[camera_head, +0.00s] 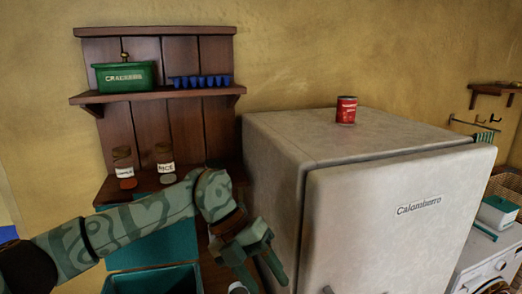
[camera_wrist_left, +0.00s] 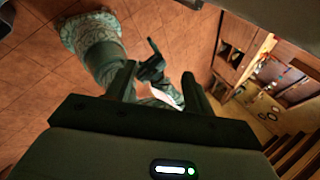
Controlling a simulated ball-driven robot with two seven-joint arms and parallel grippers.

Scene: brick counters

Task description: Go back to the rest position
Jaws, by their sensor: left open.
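My left gripper (camera_head: 262,276) hangs in front of the left side of the fridge, its fingers pointing down. Its jaws are apart and nothing shows between them. In the left wrist view its two dark fingers (camera_wrist_left: 159,86) stand apart. Beyond them, a patterned arm of mine with a dark gripper-like end (camera_wrist_left: 152,68) shows over the tiled floor. I cannot tell whether that end is open or shut.
A pale fridge (camera_head: 395,225) stands close right of my left gripper, with a red can (camera_head: 346,110) on top. A wooden wall shelf (camera_head: 150,97) holds a green box (camera_head: 124,78), blue cups (camera_head: 200,82) and jars. A teal bin (camera_head: 155,281) is below my left arm.

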